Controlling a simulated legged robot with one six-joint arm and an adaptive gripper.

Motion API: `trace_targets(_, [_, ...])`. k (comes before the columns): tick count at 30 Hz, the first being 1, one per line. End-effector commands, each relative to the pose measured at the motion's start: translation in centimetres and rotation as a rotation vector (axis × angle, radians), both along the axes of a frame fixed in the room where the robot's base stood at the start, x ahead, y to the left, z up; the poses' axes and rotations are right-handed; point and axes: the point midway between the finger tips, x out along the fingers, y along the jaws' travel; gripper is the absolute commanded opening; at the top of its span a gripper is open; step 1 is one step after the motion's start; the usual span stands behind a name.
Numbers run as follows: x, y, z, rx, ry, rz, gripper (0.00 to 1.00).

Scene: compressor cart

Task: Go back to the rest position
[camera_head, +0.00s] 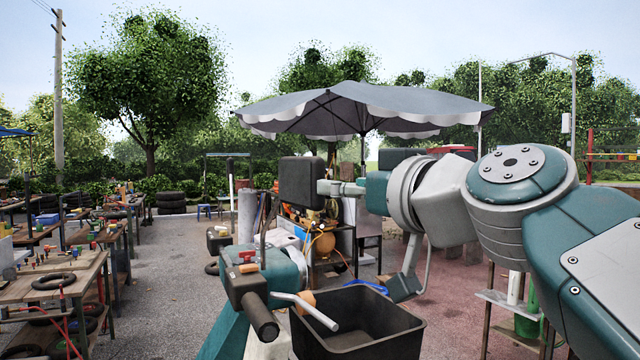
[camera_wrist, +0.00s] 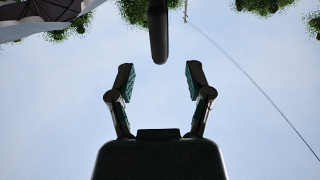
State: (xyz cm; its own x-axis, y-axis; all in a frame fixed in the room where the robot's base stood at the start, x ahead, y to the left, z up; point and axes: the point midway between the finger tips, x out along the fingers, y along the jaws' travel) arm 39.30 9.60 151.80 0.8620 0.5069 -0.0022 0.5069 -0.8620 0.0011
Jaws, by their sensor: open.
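My gripper (camera_wrist: 159,80) shows in the wrist view with its two dark fingers spread apart. Nothing is between the fingers; there is only pale sky behind them. A dark rounded bar reaches down from the top edge of that view above the gap; I cannot tell what it is. In the head view my teal and grey arm comes in from the right and reaches toward the middle. I cannot make out the fingers there.
A grey parasol (camera_head: 340,103) spreads behind my arm. A compressor with an orange tank (camera_head: 324,244) stands below it. A black open bin (camera_head: 378,352) is low in front. A workbench (camera_head: 55,290) with tools stands left. Open paving (camera_head: 165,270) lies between.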

Motion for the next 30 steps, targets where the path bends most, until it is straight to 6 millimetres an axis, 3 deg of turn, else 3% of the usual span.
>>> trace_targets(4, [-1.0,-0.5,0.0,0.001,-0.001,-0.001,0.66])
trace_targets(13, [-1.1,-0.6,-0.1,-0.001,0.001,0.001,0.66])
trace_targets(16, [-1.1,-0.6,-1.5,-0.009,0.039,-0.005,0.66])
trace_targets(20, [-1.6,-1.0,-7.8,-0.04,0.205,-0.034,0.66])
trace_targets(23, [-2.6,-1.8,-14.3,-0.074,0.378,-0.081,0.66])
trace_targets(30, [-7.4,-5.0,-29.0,-0.166,0.753,-0.244,0.66])
